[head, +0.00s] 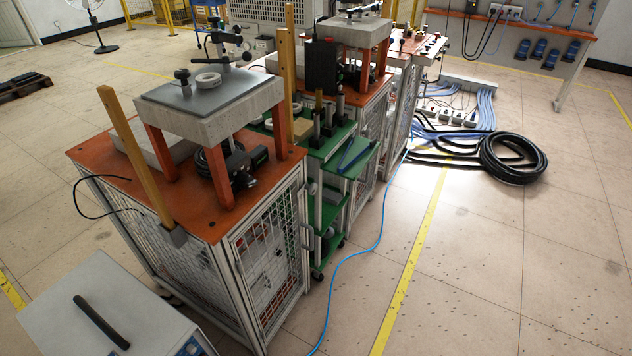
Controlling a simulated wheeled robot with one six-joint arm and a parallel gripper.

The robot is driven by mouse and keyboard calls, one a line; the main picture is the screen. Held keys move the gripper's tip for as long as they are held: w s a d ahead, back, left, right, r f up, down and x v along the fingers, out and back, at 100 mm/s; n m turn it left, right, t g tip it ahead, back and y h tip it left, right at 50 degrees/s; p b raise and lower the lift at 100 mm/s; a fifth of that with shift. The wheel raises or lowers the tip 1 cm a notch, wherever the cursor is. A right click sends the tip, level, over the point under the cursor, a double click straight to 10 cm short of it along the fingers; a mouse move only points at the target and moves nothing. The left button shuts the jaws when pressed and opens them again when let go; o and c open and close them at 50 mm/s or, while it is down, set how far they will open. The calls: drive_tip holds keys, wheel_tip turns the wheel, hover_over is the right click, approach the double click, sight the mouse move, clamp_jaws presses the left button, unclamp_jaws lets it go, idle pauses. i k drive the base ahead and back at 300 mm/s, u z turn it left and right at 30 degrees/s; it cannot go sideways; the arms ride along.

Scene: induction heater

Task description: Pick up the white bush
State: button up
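A white ring-shaped bush (207,80) lies on the grey metal top plate (160,98) of the nearest heater station. Black knobs and a lever stand close beside it on the same plate. Small pale round parts (268,124) also show on the green cart (312,162) behind, too small to tell whether they are bushes. My gripper is not in view.
Two upright wooden posts (136,155) and (289,72) flank the near station. A second station (345,33) stands behind the green cart. A grey box with a black handle (101,322) is at lower left.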

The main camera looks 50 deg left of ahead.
sight(209, 83)
drive_tip(key=u, duration=0.35)
drive_tip(key=i, duration=0.75)
drive_tip(key=u, duration=1.25)
drive_tip(key=i, duration=0.65)
drive_tip(key=u, duration=0.65)
